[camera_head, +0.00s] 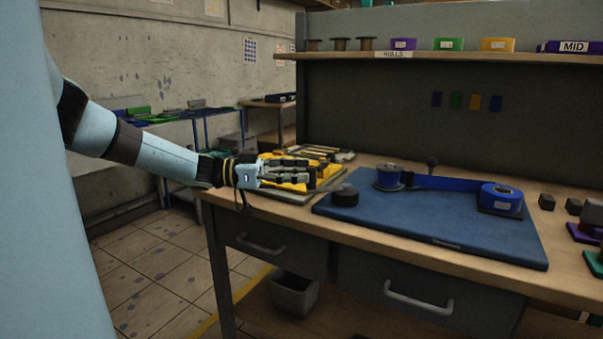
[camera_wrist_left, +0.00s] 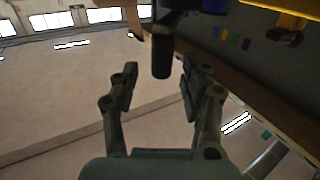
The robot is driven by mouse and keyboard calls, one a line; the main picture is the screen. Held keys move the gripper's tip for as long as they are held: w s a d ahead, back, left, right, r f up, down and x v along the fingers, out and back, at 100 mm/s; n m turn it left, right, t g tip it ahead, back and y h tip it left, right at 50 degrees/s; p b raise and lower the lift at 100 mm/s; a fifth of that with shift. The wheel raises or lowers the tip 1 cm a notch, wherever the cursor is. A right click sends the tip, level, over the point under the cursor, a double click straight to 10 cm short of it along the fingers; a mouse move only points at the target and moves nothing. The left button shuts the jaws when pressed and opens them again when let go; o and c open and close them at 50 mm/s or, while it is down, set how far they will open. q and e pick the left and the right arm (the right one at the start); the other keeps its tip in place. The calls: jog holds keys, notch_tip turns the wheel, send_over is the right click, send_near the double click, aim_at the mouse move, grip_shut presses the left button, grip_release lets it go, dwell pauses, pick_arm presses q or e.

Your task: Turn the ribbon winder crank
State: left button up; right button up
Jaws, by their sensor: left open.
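My left gripper (camera_head: 308,172) reaches in from the left in the head view, low over a yellow item at the left end of the workbench. Its fingers are open. In the left wrist view the same gripper (camera_wrist_left: 158,78) has its two fingers spread apart. A dark upright handle (camera_wrist_left: 161,55), which looks like a crank grip, shows between and just beyond the fingertips. I cannot tell if they touch it. A dark post (camera_head: 311,178) stands by the fingertips in the head view. My right gripper is not in view.
A blue mat (camera_head: 420,235) lies right of the gripper. Small dark blocks (camera_head: 546,202) stand further right. A shelf (camera_head: 360,56) with rolls runs above.

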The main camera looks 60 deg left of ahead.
pick_arm(q)
jog(key=v, duration=0.9)
jog(key=shift+c, duration=0.4)
